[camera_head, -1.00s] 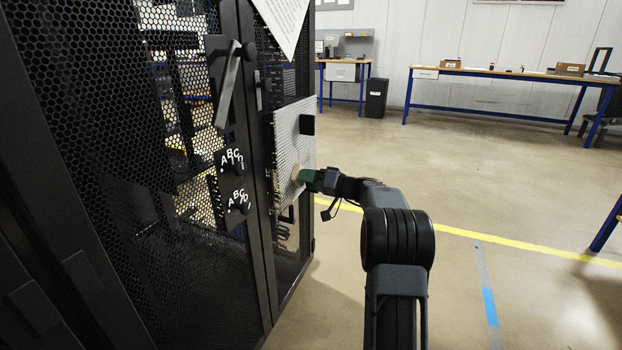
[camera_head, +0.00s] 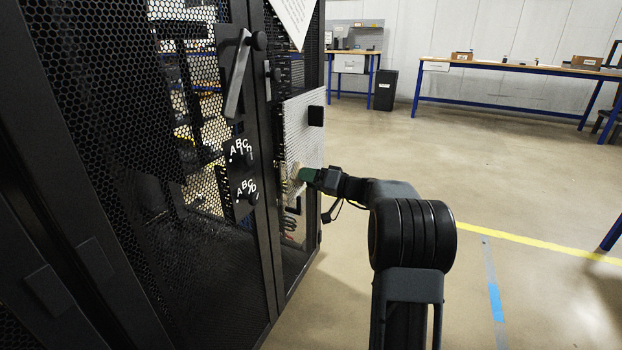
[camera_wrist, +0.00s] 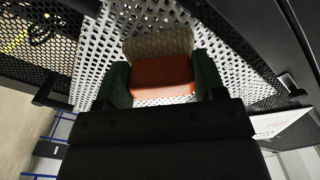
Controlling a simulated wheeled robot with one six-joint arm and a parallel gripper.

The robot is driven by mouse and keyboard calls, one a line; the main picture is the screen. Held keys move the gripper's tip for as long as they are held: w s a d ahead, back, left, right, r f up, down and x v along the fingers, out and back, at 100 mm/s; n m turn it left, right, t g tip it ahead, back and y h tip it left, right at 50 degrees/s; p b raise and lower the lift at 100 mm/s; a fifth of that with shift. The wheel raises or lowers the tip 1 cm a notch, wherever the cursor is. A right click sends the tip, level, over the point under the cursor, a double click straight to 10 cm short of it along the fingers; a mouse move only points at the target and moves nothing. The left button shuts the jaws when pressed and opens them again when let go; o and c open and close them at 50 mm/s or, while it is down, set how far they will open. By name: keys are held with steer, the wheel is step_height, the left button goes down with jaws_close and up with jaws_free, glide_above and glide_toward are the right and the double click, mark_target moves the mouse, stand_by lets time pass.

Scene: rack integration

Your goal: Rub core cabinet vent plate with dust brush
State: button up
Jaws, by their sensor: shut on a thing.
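The core cabinet vent plate (camera_head: 303,130) is a pale perforated panel on the right part of the black cabinet. In the wrist view the plate (camera_wrist: 95,60) fills the area beyond the brush. My gripper (camera_head: 310,175) is at the lower middle of the plate. In the wrist view its green fingers (camera_wrist: 163,85) are shut on the dust brush, which has an orange-red body (camera_wrist: 160,72) and pale bristles (camera_wrist: 158,43). The bristles are at the plate's face and seem to touch it. In the head view the brush is mostly hidden by the gripper.
A black block (camera_head: 316,115) sits at the plate's right edge. Workbenches (camera_head: 500,72) and a black bin (camera_head: 385,90) stand far back. The floor to the right is clear.

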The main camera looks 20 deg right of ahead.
steer(key=shift+w+r, duration=0.2)
steer(key=shift+r, duration=0.65)
steer(key=shift+w+d+p, duration=0.25)
steer(key=shift+w+d, duration=0.8)
steer(key=shift+d, duration=0.2)
steer(key=shift+w+d+p, duration=0.2)
steer(key=shift+w+d, duration=0.85)
steer(key=shift+d, duration=0.15)
steer(key=shift+w+d+p, duration=0.85)
steer(key=shift+w+d, duration=0.3)
steer(key=shift+d, duration=0.05)
steer(key=shift+w+d+r+p, duration=0.1)
steer(key=shift+w+d+p, duration=0.75)
steer(key=shift+p, duration=0.2)
steer(key=shift+w+d+p, duration=0.25)
steer(key=shift+d+p, duration=0.15)
steer(key=shift+w+d+p, duration=0.5)
steer(key=shift+p, duration=0.55)
steer(key=shift+w+d+p, duration=0.45)
steer(key=shift+d+p, duration=0.1)
steer(key=shift+p, duration=0.5)
steer(key=shift+w+d+p, duration=0.2)
steer(key=shift+p, duration=0.2)
